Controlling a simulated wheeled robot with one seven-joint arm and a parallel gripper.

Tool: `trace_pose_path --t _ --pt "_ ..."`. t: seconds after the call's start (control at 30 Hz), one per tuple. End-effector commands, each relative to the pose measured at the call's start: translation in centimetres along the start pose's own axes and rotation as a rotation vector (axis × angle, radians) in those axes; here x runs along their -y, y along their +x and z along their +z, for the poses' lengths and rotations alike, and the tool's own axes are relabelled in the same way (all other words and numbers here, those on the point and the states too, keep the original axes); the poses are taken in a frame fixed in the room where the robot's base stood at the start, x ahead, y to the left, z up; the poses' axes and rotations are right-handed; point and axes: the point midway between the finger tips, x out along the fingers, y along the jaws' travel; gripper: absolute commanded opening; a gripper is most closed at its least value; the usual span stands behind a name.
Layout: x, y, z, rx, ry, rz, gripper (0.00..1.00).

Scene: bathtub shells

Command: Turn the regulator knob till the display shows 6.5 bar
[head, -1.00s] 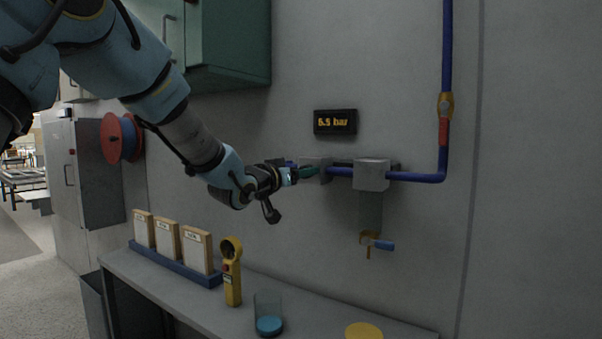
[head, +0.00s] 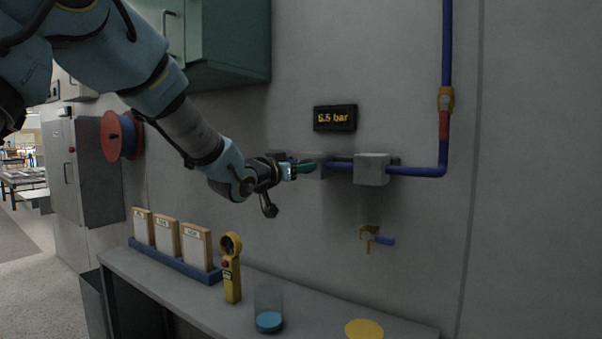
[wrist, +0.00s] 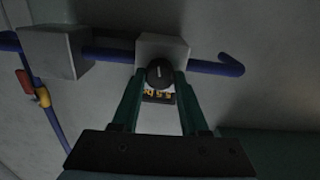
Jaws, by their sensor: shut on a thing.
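The regulator knob (wrist: 160,69) is dark and round with a pale mark, on the front of a grey block (wrist: 175,45) on the blue pipe. In the wrist view, the two green fingers of my gripper (wrist: 159,79) are shut on the knob, one on each side. In the head view my gripper (head: 306,168) reaches the block from the left and hides the knob. The black display (head: 335,118) on the wall above shows orange text ending in ".5 bar"; its first digit is blurred, 5 or 6. It is partly visible below the knob in the wrist view (wrist: 159,97).
A second grey block (head: 372,169) with a clear bowl and yellow drain valve (head: 369,236) sits right along the blue pipe (head: 446,60). A red and yellow valve (head: 445,102) is higher up. The bench below holds a yellow instrument (head: 231,268), a glass (head: 268,310) and boxes (head: 168,238).

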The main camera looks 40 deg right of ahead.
Motion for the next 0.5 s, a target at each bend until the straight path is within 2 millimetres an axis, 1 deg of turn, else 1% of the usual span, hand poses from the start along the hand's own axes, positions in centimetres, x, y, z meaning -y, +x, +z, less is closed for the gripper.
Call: trace_pose_path --t 0.03,0.17,0.5 --pt "0.03 -0.01 0.44 -0.003 0.029 0.0 0.0" --pt "0.02 -0.03 0.54 -0.003 0.117 -0.001 0.0" --pt "-0.04 -0.02 0.36 -0.002 0.335 -0.001 0.0"
